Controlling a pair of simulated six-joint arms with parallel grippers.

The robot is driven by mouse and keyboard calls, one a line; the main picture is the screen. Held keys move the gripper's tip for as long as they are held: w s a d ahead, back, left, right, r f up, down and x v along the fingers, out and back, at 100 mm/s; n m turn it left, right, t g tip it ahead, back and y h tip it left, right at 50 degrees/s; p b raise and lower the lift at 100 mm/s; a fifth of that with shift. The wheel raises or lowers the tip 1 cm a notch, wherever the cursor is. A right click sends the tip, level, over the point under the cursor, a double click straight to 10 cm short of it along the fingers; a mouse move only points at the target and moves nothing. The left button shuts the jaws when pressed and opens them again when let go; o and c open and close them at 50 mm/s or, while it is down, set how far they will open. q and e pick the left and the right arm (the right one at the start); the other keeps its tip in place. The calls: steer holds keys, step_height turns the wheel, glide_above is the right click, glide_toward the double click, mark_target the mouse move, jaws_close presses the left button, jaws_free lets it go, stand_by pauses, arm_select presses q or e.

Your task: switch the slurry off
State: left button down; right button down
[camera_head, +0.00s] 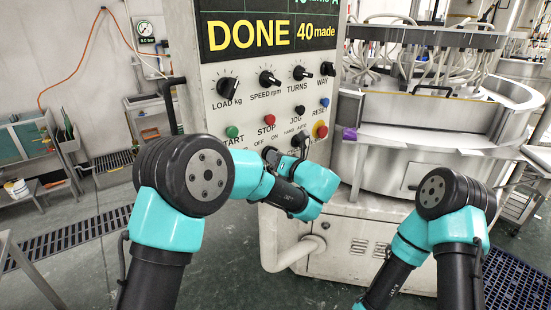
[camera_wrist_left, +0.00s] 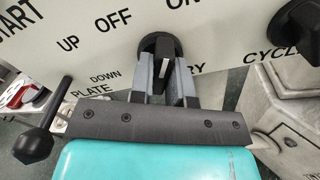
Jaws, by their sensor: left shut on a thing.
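My left gripper (camera_wrist_left: 163,74) is shut on a black rotary knob (camera_wrist_left: 160,46) in the left wrist view, with one finger on each side of its grip. The knob sits on the pale panel below the words OFF and ON. The label under it is partly covered by the fingers; only its end, RY, shows. Which word the knob points at I cannot tell for sure. In the head view my left arm reaches to the lower part of the control panel (camera_head: 221,105), and its fingers are hard to make out. My right gripper is outside both views.
A black ball-ended lever (camera_wrist_left: 38,143) stands left of the gripper near the PLATE label. Another black knob (camera_wrist_left: 296,22) is at the right, near CYCLE. Above are START and STOP buttons (camera_head: 270,120), dials and a DONE display (camera_head: 265,30). The round lapping machine (camera_head: 400,170) stands at right.

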arm_select(q)
steer(key=n, duration=0.5)
steer(key=shift+n, duration=0.3)
steer(key=n, duration=0.5)
steer(key=shift+n, duration=0.4)
steer(key=c, duration=1.1)
jaws_free()
steer(key=shift+d, duration=0.15)
steer(key=v, duration=1.7)
steer(key=shift+s, duration=0.15)
